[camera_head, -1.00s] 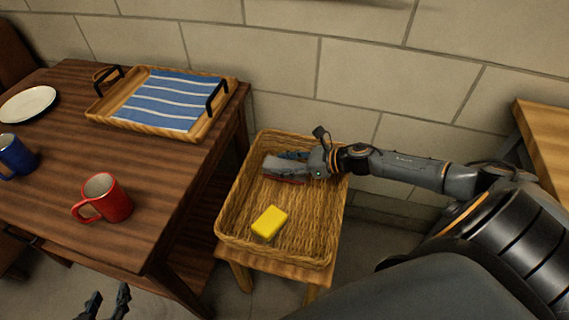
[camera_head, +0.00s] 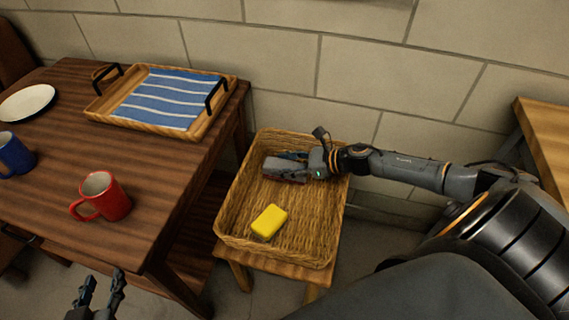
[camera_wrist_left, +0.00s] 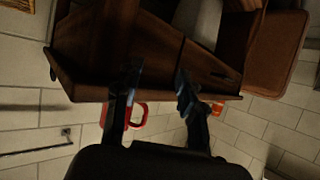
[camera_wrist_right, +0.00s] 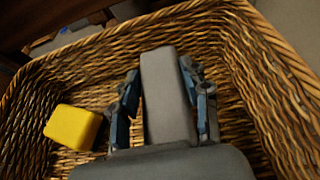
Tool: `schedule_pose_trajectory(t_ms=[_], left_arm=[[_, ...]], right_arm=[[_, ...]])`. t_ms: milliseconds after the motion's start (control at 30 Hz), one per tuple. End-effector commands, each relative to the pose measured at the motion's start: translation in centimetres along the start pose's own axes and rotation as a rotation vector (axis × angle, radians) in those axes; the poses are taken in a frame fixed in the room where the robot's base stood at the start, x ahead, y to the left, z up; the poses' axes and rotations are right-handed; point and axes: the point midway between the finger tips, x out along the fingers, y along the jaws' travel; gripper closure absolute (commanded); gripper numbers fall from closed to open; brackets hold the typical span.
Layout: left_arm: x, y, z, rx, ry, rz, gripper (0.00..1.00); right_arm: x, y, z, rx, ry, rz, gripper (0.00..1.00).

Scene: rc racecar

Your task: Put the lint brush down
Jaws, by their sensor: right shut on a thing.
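The lint brush (camera_head: 284,172) is a grey block with a reddish underside edge, inside the wicker basket (camera_head: 233,205) near its back. My right gripper (camera_head: 292,164) reaches in from the right and is shut on it. In the right wrist view, the grey brush (camera_wrist_right: 166,95) lies between the two fingers (camera_wrist_right: 165,105), above or on the basket floor; contact with the floor cannot be told. My left gripper (camera_head: 102,292) is at the bottom left of the head view, fingers apart and empty. Its fingers also show in the left wrist view (camera_wrist_left: 157,92).
A yellow sponge (camera_head: 269,222) lies in the basket's front part; the floor around it is clear. The basket stands on a small wooden stool (camera_head: 262,265). A dark table (camera_head: 150,190) holds a red mug (camera_head: 103,197), a blue mug (camera_head: 14,155), a plate (camera_head: 27,103) and a tray (camera_head: 98,108).

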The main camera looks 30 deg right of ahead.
Motion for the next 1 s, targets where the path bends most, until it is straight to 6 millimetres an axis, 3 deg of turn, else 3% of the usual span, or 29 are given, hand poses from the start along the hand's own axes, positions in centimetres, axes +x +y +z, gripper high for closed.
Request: schedule_pose_trajectory(t_ms=[800,833,900,1000], left_arm=[[0.3,0.2,-1.1,-0.001,0.082,0.005,0.60],[0.3,0.2,-1.1,-0.001,0.082,0.005,0.60],[0.3,0.2,-1.1,-0.001,0.082,0.005,0.60],[0.3,0.3,-1.1,-0.001,0.082,0.006,0.60]], right_arm=[[0.2,0.0,-0.4,0.000,0.000,0.000,0.86],[0.2,0.0,-0.4,0.001,0.000,0.000,0.48],[0.2,0.0,-0.4,0.001,0.000,0.000,0.33],[0.2,0.0,-0.4,0.001,0.000,0.000,0.31]])
